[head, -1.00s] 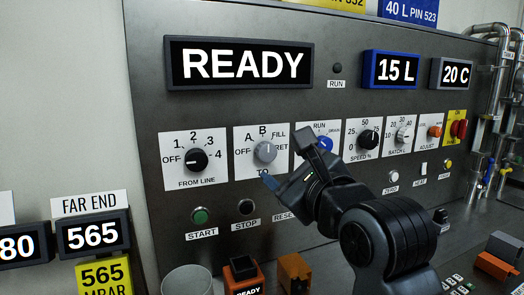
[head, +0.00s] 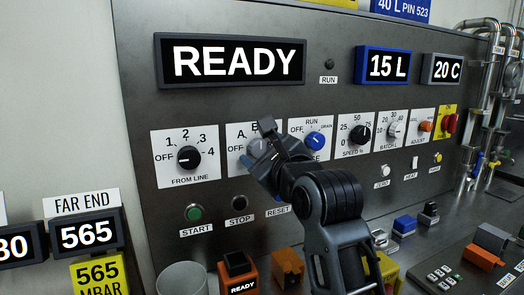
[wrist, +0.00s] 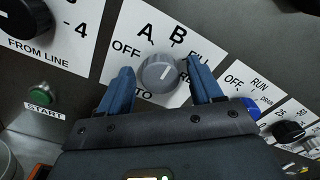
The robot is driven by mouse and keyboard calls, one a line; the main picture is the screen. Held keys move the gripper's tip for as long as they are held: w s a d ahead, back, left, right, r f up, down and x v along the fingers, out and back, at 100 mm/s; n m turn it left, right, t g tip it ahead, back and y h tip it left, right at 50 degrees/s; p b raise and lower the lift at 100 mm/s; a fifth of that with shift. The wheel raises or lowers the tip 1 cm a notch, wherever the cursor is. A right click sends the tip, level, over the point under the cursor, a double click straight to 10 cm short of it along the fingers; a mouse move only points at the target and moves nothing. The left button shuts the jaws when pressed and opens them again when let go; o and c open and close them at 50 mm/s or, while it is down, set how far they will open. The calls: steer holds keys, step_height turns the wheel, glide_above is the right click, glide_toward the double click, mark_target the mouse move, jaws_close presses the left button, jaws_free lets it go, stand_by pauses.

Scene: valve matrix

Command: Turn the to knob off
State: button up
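The TO knob is a round grey knob (wrist: 158,72) with a pale pointer line, on a white plate (wrist: 128,63) marked OFF, A, B, FILL and RET. In the wrist view its line points up and to the right, near the B to FILL side. My gripper (wrist: 163,88) is open, with one blue finger on each side of the knob and a visible gap to each. In the head view my gripper (head: 262,150) is in front of the TO plate and hides most of the knob.
The black FROM LINE knob (head: 188,157) is left of the TO plate. The blue knob (head: 314,141) on the RUN/DRAIN plate is close on the right. Below are the START button (head: 194,212) and STOP button (head: 239,204). The display (head: 231,60) reads READY.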

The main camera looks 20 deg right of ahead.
steer(key=c, duration=0.9)
steer(key=n+p, duration=0.1)
steer(key=n, duration=0.3)
steer(key=shift+n, duration=0.4)
steer(key=n+p, duration=0.1)
steer(key=n, duration=0.3)
steer(key=shift+n, duration=0.3)
steer(key=n+p, duration=0.1)
steer(key=n, duration=0.3)
steer(key=shift+f, duration=0.1)
steer(key=shift+n+p, duration=0.65)
steer(key=shift+n, duration=1.55)
steer(key=shift+f, duration=0.1)
